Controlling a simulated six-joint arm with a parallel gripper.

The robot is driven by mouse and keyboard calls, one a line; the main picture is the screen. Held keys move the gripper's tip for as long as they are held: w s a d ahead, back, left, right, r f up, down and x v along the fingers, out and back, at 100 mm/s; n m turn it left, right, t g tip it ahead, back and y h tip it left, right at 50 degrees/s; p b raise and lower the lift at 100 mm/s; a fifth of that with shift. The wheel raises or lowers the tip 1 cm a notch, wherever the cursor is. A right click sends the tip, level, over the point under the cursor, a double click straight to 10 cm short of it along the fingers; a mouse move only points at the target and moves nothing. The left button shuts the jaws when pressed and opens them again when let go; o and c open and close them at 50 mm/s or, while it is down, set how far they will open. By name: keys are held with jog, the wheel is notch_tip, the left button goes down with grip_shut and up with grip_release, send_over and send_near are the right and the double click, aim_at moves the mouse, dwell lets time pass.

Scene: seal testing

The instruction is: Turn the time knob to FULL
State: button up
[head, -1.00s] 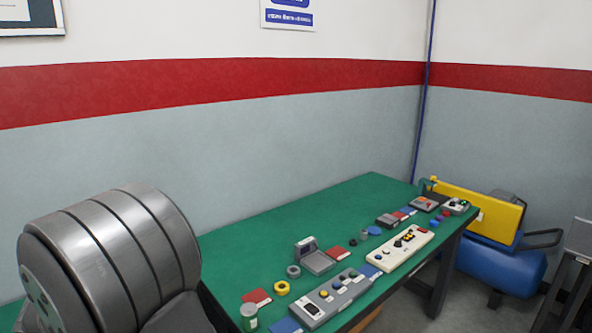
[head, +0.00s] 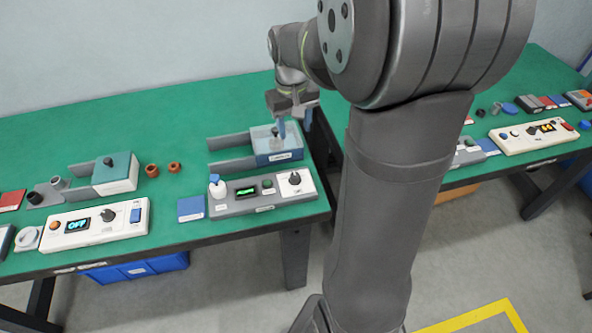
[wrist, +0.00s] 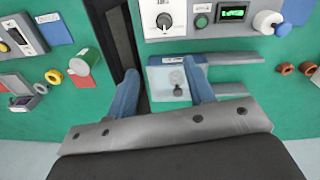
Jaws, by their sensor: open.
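A grey and white control panel (head: 262,193) stands on the green table below my gripper. It has a black-pointer knob (head: 295,178) at its right end and a white knob (head: 217,188) at its left end. The black-pointer knob (wrist: 164,21) also shows at the top of the wrist view. Lettering is too small to tell which knob is time or where FULL lies. My gripper (head: 294,123) has blue fingers spread apart and empty. It is above the blue box behind the panel, apart from both panel knobs. The fingers (wrist: 160,70) also show in the wrist view.
The blue box (head: 283,156) has a clear top, a small dark knob and grey rails at its left. Another panel (head: 95,225) with an OFF display stands at the left. A gap separates this table from the right one.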

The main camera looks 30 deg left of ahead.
aim_at(295, 175)
jog(key=shift+g+y, duration=0.3)
jog(key=shift+g, duration=0.1)
jog(key=f, duration=1.6)
jog(key=shift+s+d+f, duration=0.3)
jog(key=shift+s+d, duration=0.05)
jog(key=shift+s, duration=0.05)
jog(key=shift+c, duration=0.5)
jog(key=c, duration=0.9)
jog(key=m, duration=0.5)
jog(key=shift+m, duration=0.3)
jog(key=m, duration=0.5)
jog(key=shift+r+m, duration=0.1)
jog(key=shift+m, duration=0.3)
